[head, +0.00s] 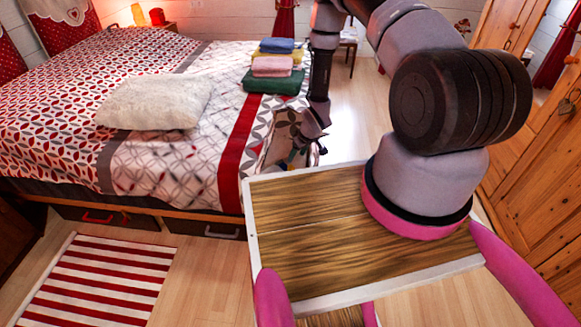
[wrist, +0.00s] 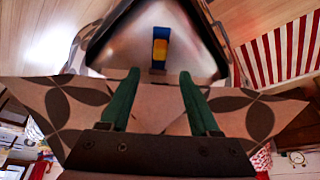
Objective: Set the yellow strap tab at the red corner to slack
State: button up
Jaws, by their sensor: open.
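The yellow tab (wrist: 160,50) shows in the wrist view, set on a small blue strip on a pale, shiny, dark-rimmed surface. It lies ahead of my gripper (wrist: 159,73), roughly centred between the two green fingers. The fingers are apart with nothing visibly between them; I see no contact with the tab. In the head view my gripper (head: 291,163) is low at the bed's near right corner, beside the hanging patterned cloth (head: 275,146). A red band (head: 240,130) runs across the bed there. The tab cannot be made out in the head view.
The bed (head: 60,130) fills the left, with a pale pillow (head: 155,102) and folded towels (head: 272,86) on it. A red-striped rug (head: 100,280) lies in front. A wooden wardrobe (head: 540,165) stands at right. Bare floor (head: 352,120) shows beyond my gripper.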

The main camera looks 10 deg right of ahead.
aim_at(291, 166)
jog(key=x, duration=1)
jog(key=shift+w+a+f, duration=0.1)
jog(key=shift+f, duration=0.15)
grip_shut()
dwell(1.0)
